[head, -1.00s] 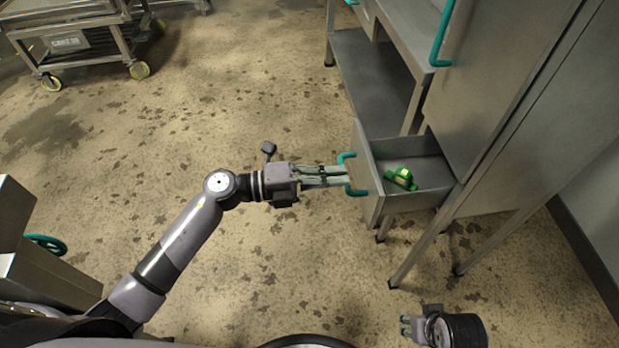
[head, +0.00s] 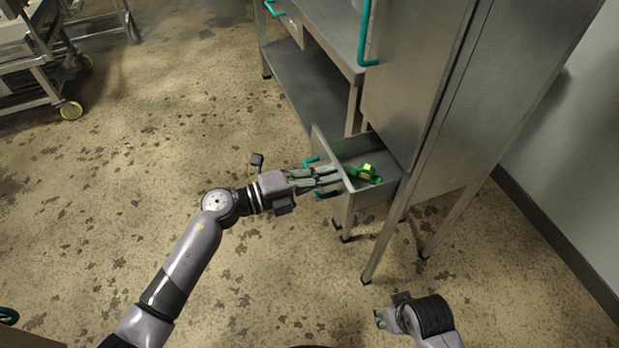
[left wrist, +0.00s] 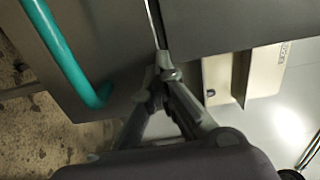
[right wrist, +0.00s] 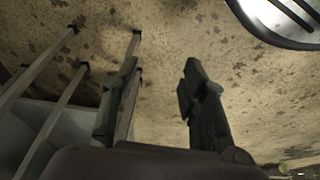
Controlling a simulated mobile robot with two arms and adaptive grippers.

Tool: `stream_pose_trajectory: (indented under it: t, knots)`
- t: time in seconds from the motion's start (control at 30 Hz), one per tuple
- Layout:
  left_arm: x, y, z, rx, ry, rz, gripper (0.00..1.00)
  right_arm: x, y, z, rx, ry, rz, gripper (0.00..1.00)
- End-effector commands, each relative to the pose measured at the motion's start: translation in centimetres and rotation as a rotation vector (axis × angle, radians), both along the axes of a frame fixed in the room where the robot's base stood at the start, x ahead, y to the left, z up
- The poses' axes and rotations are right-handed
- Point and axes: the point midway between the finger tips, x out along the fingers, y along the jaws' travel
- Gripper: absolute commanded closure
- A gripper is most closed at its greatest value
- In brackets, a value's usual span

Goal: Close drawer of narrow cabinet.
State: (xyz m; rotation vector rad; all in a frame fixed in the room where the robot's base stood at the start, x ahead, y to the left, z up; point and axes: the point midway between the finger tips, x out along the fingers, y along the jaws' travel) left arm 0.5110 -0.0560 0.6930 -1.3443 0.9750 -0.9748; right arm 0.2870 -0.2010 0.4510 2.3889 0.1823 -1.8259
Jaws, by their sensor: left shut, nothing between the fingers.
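The narrow cabinet (head: 425,95) is tall grey metal on thin legs. Its low drawer (head: 372,192) stands pulled out, with a green and yellow object (head: 367,174) inside. The teal drawer handle (head: 326,193) is partly hidden behind my left gripper (head: 336,176), whose shut, empty fingers reach to the drawer front. In the left wrist view a teal handle (left wrist: 70,58) lies left of the fingertips (left wrist: 165,72), against a grey panel; contact cannot be told. My right gripper (head: 379,318) is low in the head view, away from the drawer. The right wrist view shows its fingers (right wrist: 160,80) apart and empty.
A grey bench (head: 310,95) with a lower shelf adjoins the cabinet on its left. A wheeled metal cart (head: 35,75) stands at the upper left. A wall (head: 575,150) rises at the right. The stained floor left of the drawer is clear.

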Motion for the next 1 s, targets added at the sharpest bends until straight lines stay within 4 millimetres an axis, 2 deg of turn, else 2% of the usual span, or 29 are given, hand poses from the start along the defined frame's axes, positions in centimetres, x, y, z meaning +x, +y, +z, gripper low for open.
stream_pose_trajectory:
  t: [0.03, 0.2, 0.3, 0.4, 0.8, 1.0]
  knots:
    - [0.6, -1.7, 0.5, -0.003, -0.002, -0.002, 1.0, -0.1, 0.0, -0.6, 0.0, 0.006, 0.001, 0.6]
    - [1.9, -6.0, 0.3, -0.003, -0.002, -0.002, 1.0, -0.1, 0.0, -1.7, 0.0, 0.009, 0.001, 0.6]
    - [2.5, -7.6, 0.2, -0.002, -0.002, -0.001, 1.0, -0.1, 0.0, -1.7, 0.0, 0.008, 0.001, 0.6]
    - [2.7, -8.3, 0.2, 0.0, -0.002, 0.001, 1.0, -0.1, 0.0, -1.6, 0.0, 0.008, 0.001, 0.6]
    - [2.7, -8.4, 0.1, 0.001, -0.002, 0.0, 1.0, -0.2, 0.0, -1.6, -0.001, 0.009, 0.001, 0.6]
    - [3.2, -6.9, 0.1, 0.003, -0.002, 0.002, 1.0, 0.0, 0.0, -1.5, 0.0, 0.003, 0.001, 0.6]
